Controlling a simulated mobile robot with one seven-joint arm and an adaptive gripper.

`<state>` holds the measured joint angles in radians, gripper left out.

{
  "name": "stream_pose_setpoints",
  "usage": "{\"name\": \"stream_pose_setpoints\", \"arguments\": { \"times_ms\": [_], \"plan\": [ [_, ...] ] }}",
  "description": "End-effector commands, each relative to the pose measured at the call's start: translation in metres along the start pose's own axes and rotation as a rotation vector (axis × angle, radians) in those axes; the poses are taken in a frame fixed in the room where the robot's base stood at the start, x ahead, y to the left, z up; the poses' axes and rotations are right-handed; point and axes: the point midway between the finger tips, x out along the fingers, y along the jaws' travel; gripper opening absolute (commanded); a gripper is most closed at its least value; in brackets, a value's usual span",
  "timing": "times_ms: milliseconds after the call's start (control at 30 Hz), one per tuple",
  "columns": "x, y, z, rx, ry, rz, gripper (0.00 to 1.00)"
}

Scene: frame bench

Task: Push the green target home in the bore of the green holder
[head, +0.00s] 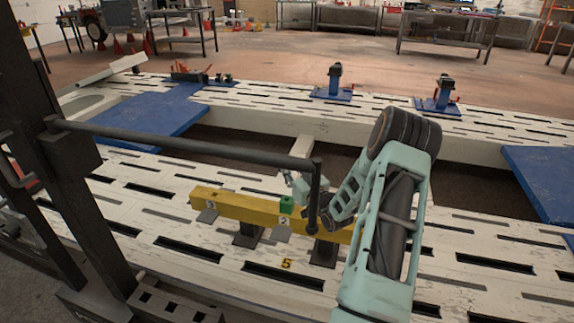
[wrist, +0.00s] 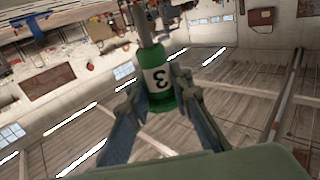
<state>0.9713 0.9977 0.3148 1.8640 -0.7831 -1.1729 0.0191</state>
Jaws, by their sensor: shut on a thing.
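The green holder (head: 286,205) is a small green block on top of the yellow beam (head: 240,206), which stands on dark supports. My gripper (head: 291,178) is just above and slightly right of it in the head view, partly behind a dark upright rod. In the wrist view my gripper (wrist: 158,98) is shut on the green target (wrist: 158,78), a green cylinder with a white label and a grey stem (wrist: 144,28) pointing away from the palm. The target cannot be made out in the head view. The holder's bore is not visible, and contact between target and holder cannot be told.
A dark post (head: 75,170) at left carries a horizontal rod (head: 190,143) that ends close to my gripper and arm. The slotted white bench (head: 180,250) spreads all round. Blue stands (head: 333,88) are at the back. Blue plates (head: 150,122) lie at both sides.

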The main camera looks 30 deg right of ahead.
Motion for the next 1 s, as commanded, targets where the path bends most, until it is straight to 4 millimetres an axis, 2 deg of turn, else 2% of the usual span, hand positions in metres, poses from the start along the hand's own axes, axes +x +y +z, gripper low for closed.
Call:
{"name": "stream_pose_setpoints", "arguments": {
  "times_ms": [200, 700, 1000],
  "plan": [
    [-0.002, 0.0, 0.001, -0.001, 0.001, 0.002, 0.0],
    [-0.002, 0.0, 0.048, 0.0, 0.001, 0.002, 0.0],
    [-0.002, 0.0, 0.058, 0.0, 0.002, 0.002, 0.0]
  ]
}}
